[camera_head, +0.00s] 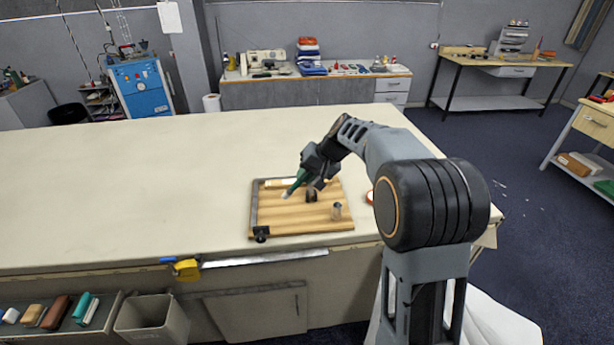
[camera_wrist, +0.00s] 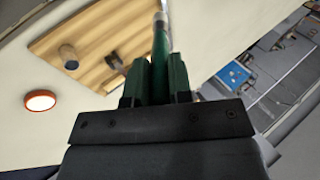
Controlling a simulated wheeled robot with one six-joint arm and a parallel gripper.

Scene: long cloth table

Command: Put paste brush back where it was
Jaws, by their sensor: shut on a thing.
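My gripper (camera_head: 312,170) is shut on the paste brush (camera_head: 296,183), which has a green handle and a pale tip pointing down to the left. In the wrist view the brush (camera_wrist: 160,45) lies between the two green fingers of my gripper (camera_wrist: 160,78). It is held above a wooden board (camera_head: 280,228) with a dark left edge. I cannot tell how high above the board the tip is. A small grey cylinder (camera_head: 336,211) and a dark small item (camera_head: 311,196) stand on the board. A pale strip lies along the board's back edge, partly hidden by the brush.
An orange-rimmed round thing (camera_wrist: 40,100) lies on the cloth table (camera_head: 120,180) right of the board, partly behind my arm. A yellow tape measure (camera_head: 187,269) hangs at the front edge, beside a metal strip (camera_head: 262,258). The table left of the board is clear.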

